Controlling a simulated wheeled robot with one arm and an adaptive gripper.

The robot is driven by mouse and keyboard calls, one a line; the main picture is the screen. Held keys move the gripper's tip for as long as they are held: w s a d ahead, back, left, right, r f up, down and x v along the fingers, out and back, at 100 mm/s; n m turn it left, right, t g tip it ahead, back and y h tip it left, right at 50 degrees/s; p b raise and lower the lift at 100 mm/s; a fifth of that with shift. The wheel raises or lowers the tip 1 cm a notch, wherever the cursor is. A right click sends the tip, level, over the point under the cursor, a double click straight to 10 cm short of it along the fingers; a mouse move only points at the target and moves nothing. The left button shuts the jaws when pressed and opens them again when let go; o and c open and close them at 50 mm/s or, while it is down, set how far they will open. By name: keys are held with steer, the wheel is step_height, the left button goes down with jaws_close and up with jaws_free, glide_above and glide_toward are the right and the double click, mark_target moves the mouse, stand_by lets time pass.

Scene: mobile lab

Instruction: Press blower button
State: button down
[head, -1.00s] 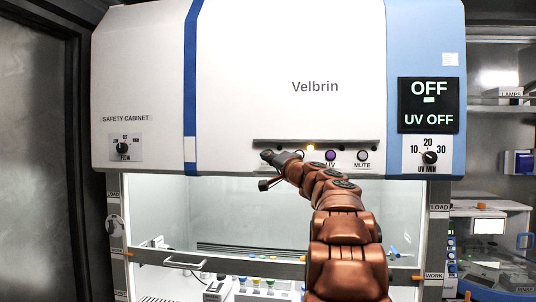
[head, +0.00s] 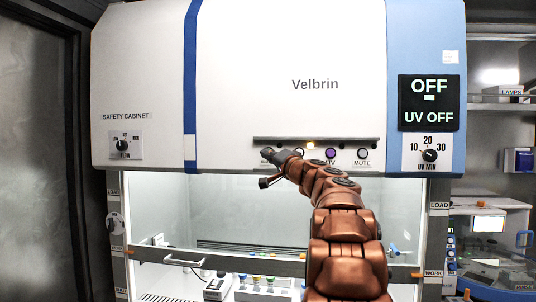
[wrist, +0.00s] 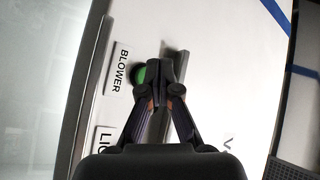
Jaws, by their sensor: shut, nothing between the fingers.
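The blower button, a green round button (wrist: 139,75), shows in the wrist view beside the BLOWER label (wrist: 119,70), partly covered by my fingers. My gripper (wrist: 176,62) is shut and empty, with its fingertips just right of the green button in that view. I cannot tell whether they touch the panel. In the head view my gripper (head: 272,155) is at the left end of the button row under the Velbrin cabinet front (head: 270,60) and hides most of the blower button. The display (head: 429,103) reads OFF and UV OFF.
The purple UV button (head: 330,153) and the MUTE button (head: 363,153) sit to the right in the same row. A dark ledge (head: 350,142) runs above the buttons. A flow knob (head: 123,146) is far left and a UV MIN knob (head: 429,156) is right.

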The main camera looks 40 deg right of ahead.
steer(key=shift+d, duration=0.1)
stand_by(0.5)
steer(key=shift+w+d, duration=0.25)
steer(key=shift+w+d, duration=0.3)
steer(key=shift+d, duration=0.15)
stand_by(1.0)
steer(key=shift+s+a, duration=0.1)
steer(key=shift+a, duration=0.05)
stand_by(0.3)
steer(key=shift+s+a+b, duration=0.45)
steer(key=shift+a+b, duration=0.15)
steer(key=shift+b, duration=0.05)
steer(key=shift+s+a+b, duration=0.75)
steer(key=shift+a+b, duration=0.05)
steer(key=shift+a, duration=0.25)
steer(key=shift+s+a+b, duration=0.7)
steer(key=shift+a+b, duration=0.1)
steer(key=shift+a, duration=0.25)
